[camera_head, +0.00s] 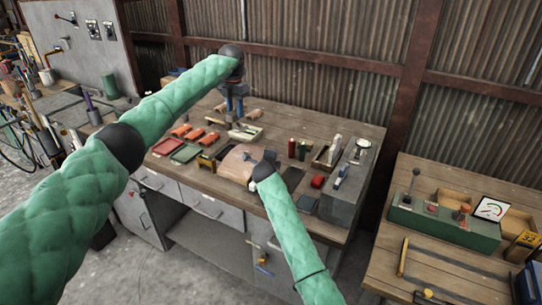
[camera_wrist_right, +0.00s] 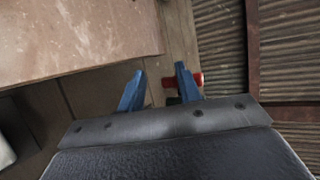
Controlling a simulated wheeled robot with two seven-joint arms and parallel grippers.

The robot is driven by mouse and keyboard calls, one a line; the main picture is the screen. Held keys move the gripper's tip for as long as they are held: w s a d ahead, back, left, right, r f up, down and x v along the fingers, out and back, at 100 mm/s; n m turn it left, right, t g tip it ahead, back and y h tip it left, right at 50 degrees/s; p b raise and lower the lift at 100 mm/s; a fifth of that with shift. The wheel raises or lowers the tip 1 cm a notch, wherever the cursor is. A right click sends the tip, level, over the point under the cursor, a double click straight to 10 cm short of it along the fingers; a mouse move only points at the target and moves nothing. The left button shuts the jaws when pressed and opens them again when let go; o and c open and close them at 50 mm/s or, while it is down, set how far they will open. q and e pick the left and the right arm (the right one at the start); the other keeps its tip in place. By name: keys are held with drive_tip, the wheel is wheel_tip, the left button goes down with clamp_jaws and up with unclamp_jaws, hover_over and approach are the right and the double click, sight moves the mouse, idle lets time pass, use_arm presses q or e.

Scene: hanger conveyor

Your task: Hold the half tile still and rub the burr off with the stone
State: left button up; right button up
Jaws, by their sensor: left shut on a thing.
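A pinkish-brown piece (camera_head: 238,163), which looks like the half tile, lies on the workbench. A large brown slab fills the upper left of the right wrist view (camera_wrist_right: 80,35), and its burr cannot be made out. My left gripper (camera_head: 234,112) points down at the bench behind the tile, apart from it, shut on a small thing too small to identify. My right gripper (camera_wrist_right: 160,88) is open, with its blue fingers apart and nothing seen held between them. I cannot tell which thing is the stone.
Red-orange pieces (camera_head: 181,131) and a green tray (camera_head: 186,153) lie left of the tile. A grey block (camera_head: 345,195) stands at the bench's right end. Corrugated walls (camera_head: 330,85) close off the back.

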drive_tip(key=shift+x, duration=3.45)
clamp_jaws()
